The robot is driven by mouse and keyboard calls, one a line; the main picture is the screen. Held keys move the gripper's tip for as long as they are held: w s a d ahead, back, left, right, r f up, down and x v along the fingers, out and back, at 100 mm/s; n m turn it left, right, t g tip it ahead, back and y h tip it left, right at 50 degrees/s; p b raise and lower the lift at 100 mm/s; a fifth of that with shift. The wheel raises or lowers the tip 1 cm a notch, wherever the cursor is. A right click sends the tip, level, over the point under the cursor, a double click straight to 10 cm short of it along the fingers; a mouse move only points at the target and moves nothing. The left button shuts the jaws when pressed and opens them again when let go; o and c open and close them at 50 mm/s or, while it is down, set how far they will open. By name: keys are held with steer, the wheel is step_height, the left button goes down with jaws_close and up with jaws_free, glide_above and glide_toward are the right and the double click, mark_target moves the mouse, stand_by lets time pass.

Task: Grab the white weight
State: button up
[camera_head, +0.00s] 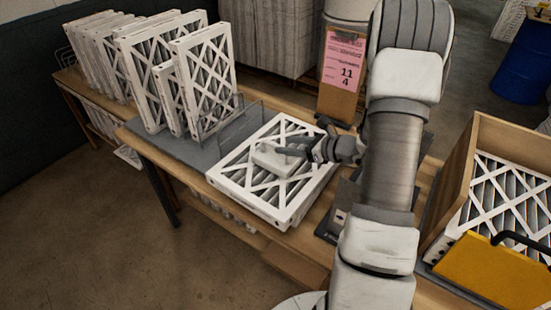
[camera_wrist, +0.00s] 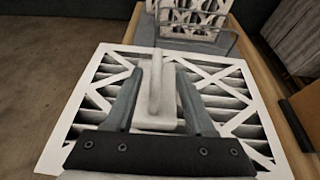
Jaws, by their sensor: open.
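The white weight (camera_head: 277,160) is a pale block with a raised handle. It lies on top of a flat white-framed filter (camera_head: 238,190) on the bench. In the wrist view the weight (camera_wrist: 158,110) sits in the middle, with its upright handle between the fingers. My gripper (camera_head: 294,149) reaches in from the right at the weight. In the wrist view my gripper (camera_wrist: 157,85) is open, one dark finger on each side of the handle. Both fingers look apart from the handle; whether either touches the block is unclear.
Several filters (camera_head: 207,80) stand upright in a wire rack (camera_head: 232,128) at the back left of the bench. A wooden box (camera_head: 449,190) holding a filter stands at the right, with a yellow panel (camera_head: 490,272). A carton with a pink label (camera_head: 343,62) stands behind.

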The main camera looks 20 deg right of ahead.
mark_target(275, 145)
steer(key=x, duration=0.5)
steer(key=shift+s+a+f+p, duration=0.15)
steer(key=shift+s+f+p, duration=0.05)
steer(key=shift+f+p, duration=0.1)
steer(key=shift+r, duration=0.1)
jaws_close()
stand_by(0.9)
steer(key=shift+w+r, duration=0.1)
steer(key=shift+r, duration=0.05)
